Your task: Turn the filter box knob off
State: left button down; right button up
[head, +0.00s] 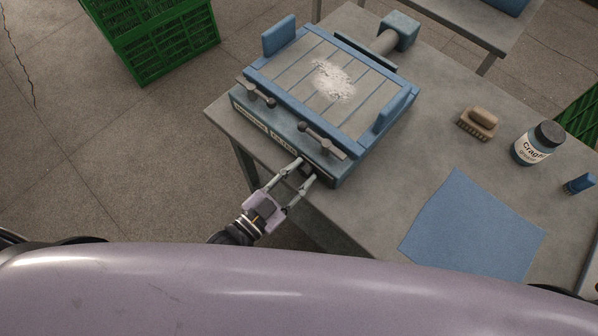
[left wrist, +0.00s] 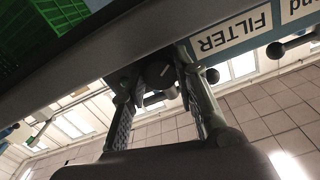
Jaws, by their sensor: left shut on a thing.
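The filter box (head: 350,160) is a blue unit with a slatted grey top, near the table's left edge. The left wrist view shows its front label (left wrist: 230,38) reading FILTER, upside down. My left gripper (head: 305,171) is at the front face, at the end nearest me, shut on the dark round knob (left wrist: 160,74). One finger is on each side of it in the left wrist view. A pale mark shows on the knob; its setting is hard to read. In the head view the knob is mostly hidden. My right gripper is not in view.
Two levers (head: 322,139) stick out along the box's front edge. White dust (head: 334,82) lies on its top. A brush (head: 478,123), a labelled jar (head: 538,143) and a blue cloth (head: 474,232) lie on the table (head: 400,190) to the right. A green crate (head: 165,38) stands behind left.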

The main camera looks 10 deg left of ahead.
pick_arm(q)
jog(key=shift+n, duration=0.4)
jog(key=c, duration=1.5)
grip_release()
jog(key=shift+c, duration=0.2)
jog(key=v, duration=1.2)
